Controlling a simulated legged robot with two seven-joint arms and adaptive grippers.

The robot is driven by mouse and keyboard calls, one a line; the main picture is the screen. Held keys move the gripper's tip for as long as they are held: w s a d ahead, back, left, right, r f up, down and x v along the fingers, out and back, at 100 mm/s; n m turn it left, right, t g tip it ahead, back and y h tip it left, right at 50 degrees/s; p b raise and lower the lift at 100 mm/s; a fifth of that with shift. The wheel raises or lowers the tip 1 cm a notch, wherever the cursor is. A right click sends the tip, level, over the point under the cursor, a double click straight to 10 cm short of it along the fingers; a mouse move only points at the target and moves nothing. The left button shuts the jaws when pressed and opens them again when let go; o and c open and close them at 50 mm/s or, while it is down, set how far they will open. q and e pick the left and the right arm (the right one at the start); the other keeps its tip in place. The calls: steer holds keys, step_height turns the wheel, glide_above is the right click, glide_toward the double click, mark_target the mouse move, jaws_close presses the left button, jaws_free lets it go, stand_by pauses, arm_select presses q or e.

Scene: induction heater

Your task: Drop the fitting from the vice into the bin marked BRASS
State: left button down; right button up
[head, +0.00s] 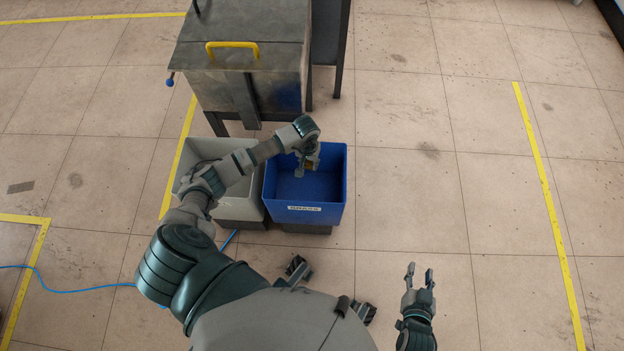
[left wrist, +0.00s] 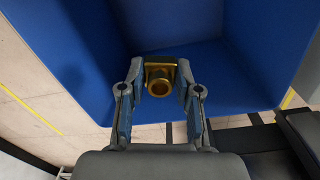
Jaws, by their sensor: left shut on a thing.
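My left gripper (head: 304,168) reaches over the blue bin (head: 307,216), whose front label (head: 305,209) appears to read BRASS. In the left wrist view, the gripper (left wrist: 160,78) is shut on a brass-coloured fitting (left wrist: 159,86) with a round open end. The blue bin's inner walls (left wrist: 240,65) surround the fitting in that view. The fitting is small and partly hidden by the gripper in the head view. My right gripper (head: 420,275) is open and empty over bare floor at the lower right. I see no vice.
A grey bin (head: 240,207) stands against the left side of the blue bin, partly under my left arm. A metal cabinet with a yellow handle (head: 232,46) stands behind both bins. A blue cable (head: 75,290) lies on the floor at left. The floor at right is clear.

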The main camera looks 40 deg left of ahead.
arm_select(q)
steer(key=shift+a+f, duration=0.3)
steer(key=shift+a, duration=0.35)
steer(key=c, duration=1)
jaws_free()
steer(key=shift+o, duration=1.4)
steer(key=shift+d, duration=0.1)
steer(key=shift+d+r, duration=0.15)
steer(key=shift+d, duration=0.25)
steer(key=shift+r, duration=0.15)
steer(key=r, duration=0.4)
steer(key=a+r, duration=0.1)
steer(key=r, duration=0.1)
steer(key=shift+w, duration=0.1)
steer(key=r, duration=0.5)
steer(key=shift+d+r, duration=0.3)
steer(key=shift+d, duration=0.1)
arm_select(e)
steer(key=shift+w+a+r, duration=0.1)
steer(key=shift+a+r, duration=0.1)
steer(key=shift+a, duration=0.2)
arm_select(q)
steer(key=shift+a+f, duration=0.1)
steer(key=shift+a, duration=0.15)
arm_select(e)
steer(key=shift+w+a, duration=0.1)
steer(key=shift+a, duration=0.2)
